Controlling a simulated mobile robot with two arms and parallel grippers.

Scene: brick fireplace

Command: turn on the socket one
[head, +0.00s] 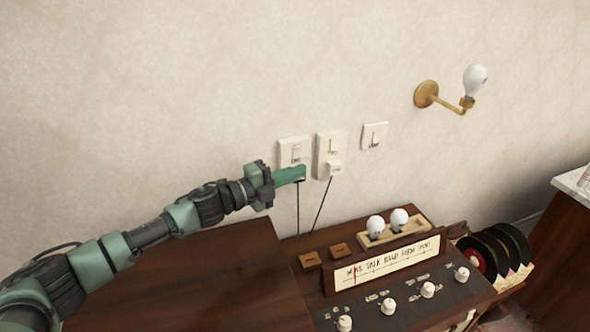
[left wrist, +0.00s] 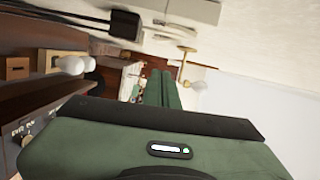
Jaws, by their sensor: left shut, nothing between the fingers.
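Three cream wall plates hang in a row on the wall in the head view. The left plate, which I take to be socket one (head: 295,147), has a switch with a reddish mark at its top and small lettering I cannot read surely. My left gripper (head: 301,173) is shut and empty, its green fingertips at the lower part of this plate and covering some of it. I cannot tell whether they touch it. In the left wrist view the shut green fingers (left wrist: 170,90) point away from the camera. My right gripper is not in view.
The middle plate (head: 331,146) has a white plug and cord; the right plate (head: 374,135) is smaller. Below is a wooden console (head: 290,241) with knobs and two bulbs. A brass wall lamp (head: 427,94) and records (head: 477,257) are to the right.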

